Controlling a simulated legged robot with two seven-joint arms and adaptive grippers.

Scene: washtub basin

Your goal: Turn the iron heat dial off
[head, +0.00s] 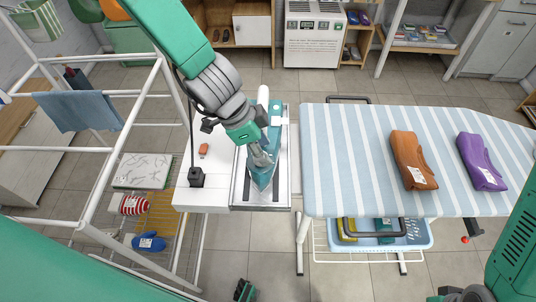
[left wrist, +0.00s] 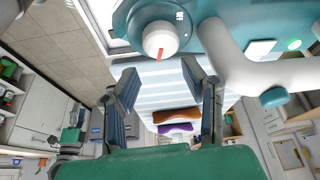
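The teal iron (head: 259,171) with a white handle lies on a metal rest (head: 283,190) on the white stand. In the left wrist view its teal body (left wrist: 130,22) and white handle (left wrist: 238,58) fill the top. The white heat dial (left wrist: 160,38) has a red mark on the side facing my gripper. My left gripper (head: 262,158) is over the iron in the head view and partly covers it. In the left wrist view the left gripper (left wrist: 160,72) is open and empty, its fingertips apart, with the dial just beyond the gap. I cannot see my right gripper clearly.
A striped ironing board (head: 345,165) stands at the right with a folded brown cloth (head: 413,160) and a purple one (head: 482,162). A white drying rack (head: 120,155) is at the left. A black block (head: 196,177) sits on the stand's left side.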

